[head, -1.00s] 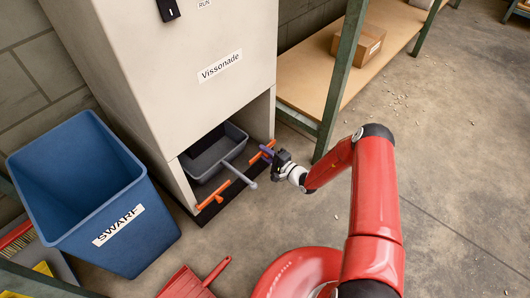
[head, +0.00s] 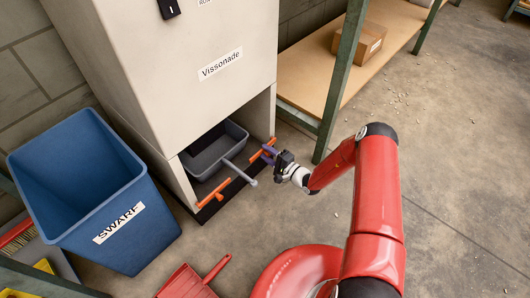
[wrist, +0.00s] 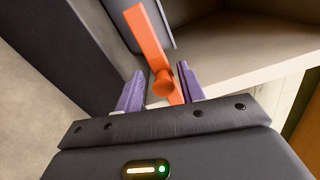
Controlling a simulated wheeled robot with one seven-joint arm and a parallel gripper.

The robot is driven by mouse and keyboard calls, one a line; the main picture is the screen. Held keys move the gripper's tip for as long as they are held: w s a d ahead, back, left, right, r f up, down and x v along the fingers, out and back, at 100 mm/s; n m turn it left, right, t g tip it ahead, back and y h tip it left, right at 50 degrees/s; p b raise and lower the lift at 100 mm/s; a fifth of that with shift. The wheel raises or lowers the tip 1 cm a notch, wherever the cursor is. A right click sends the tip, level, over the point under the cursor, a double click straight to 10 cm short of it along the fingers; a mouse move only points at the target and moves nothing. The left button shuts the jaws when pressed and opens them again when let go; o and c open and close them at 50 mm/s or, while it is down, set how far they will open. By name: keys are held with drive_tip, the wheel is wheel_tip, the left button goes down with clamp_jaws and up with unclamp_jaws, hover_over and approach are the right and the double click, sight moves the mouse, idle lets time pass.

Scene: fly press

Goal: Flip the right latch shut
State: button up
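The right latch (head: 259,152) is an orange bar at the right of the machine's low opening, lying slanted along the front of that opening. In the wrist view the orange latch (wrist: 149,45) runs down between my two purple fingertips, with its round knob (wrist: 162,82) in the gap. My gripper (head: 268,154) is at the latch's right end, fingers apart, with visible space on both sides of the knob. The left latch (head: 213,194) is a similar orange bar at the opening's left side. The grey drawer (head: 212,158) sits inside the opening, its handle (head: 240,173) sticking out between the latches.
A blue SWARF bin (head: 160,225) stands left of the machine (head: 215,105). A red dustpan (head: 188,283) lies on the floor in front. A green-legged shelf (head: 333,90) with a cardboard box (head: 358,42) stands right. The floor at right is clear apart from scraps.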

drive_tip(key=v, duration=0.6)
drive_tip(key=shift+s+d, duration=0.15)
drive_tip(key=shift+d, duration=0.05)
drive_tip(key=s+a+r+n+g+p, duration=0.1)
drive_tip(key=s+r+n+g, duration=0.25)
drive_tip(key=r, duration=0.55)
drive_tip(key=s+r+n+g+h+p, duration=0.1)
drive_tip(key=s+r+n+g, duration=0.2)
drive_tip(key=r, duration=0.7)
drive_tip(key=s+a+r+n+g+p, duration=0.1)
drive_tip(key=s+r+n+g, duration=0.15)
drive_tip(key=r+g, duration=0.45)
drive_tip(key=s+d+r+t+h+p, duration=0.2)
drive_tip(key=s+d+r+t+h, duration=0.2)
drive_tip(key=s+r, duration=0.6)
drive_tip(key=s+d+r+t+h+p, duration=0.1)
drive_tip(key=s+d+r+t+h, duration=0.3)
drive_tip(key=s+d+r+h, duration=0.5)
drive_tip(key=shift+s+d+r+n+p, duration=0.35)
drive_tip(key=shift+s+d+r, duration=0.75)
drive_tip(key=shift+r, duration=1.55)
drive_tip(key=shift+w+d, duration=0.15)
